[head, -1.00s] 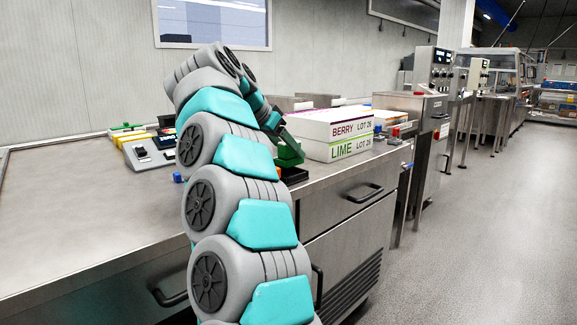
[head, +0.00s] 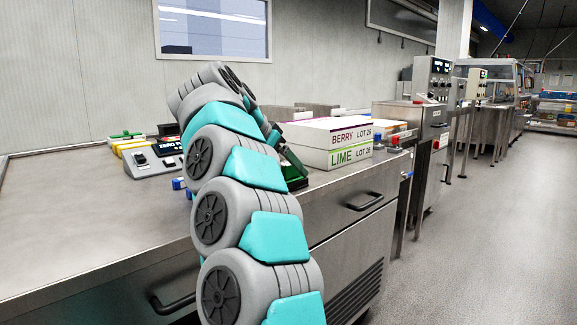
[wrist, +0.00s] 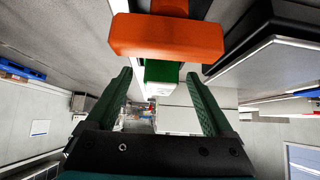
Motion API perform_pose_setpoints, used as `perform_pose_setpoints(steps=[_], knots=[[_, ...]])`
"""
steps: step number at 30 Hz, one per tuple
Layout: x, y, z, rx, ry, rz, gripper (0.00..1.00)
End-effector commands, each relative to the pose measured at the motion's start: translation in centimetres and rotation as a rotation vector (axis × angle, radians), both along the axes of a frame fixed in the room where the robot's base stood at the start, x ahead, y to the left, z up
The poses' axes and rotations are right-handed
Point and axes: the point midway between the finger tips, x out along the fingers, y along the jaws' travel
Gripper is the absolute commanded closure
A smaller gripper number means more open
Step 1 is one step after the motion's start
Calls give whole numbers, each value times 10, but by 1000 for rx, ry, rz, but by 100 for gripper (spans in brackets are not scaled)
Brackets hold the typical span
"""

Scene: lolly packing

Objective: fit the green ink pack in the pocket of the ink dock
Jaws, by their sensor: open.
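A green block (wrist: 163,72), which looks like the green ink pack, shows between my spread fingertips in the wrist view, partly hidden behind an orange block. My gripper (wrist: 158,78) is open, with one green finger on each side and a gap visible beside the block. In the head view a green piece (head: 292,172) shows low beside my arm, with a dark base (head: 298,184) under it that may be the ink dock. My arm hides most of both. I cannot tell whether the pack sits in the pocket.
The orange block (wrist: 166,37) is close to the wrist camera. A grey console (head: 152,162) and yellow and green items (head: 126,143) stand left. The bench front-left is clear.

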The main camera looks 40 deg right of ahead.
Motion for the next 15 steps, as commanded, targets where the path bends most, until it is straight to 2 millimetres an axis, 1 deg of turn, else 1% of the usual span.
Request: perform_pose_setpoints(steps=[5,12,15], knots=[[0,15,17,-2,-2,4,13],[-3,49,54,-2,-3,1,13],[-3,62,66,-2,-2,3,13]])
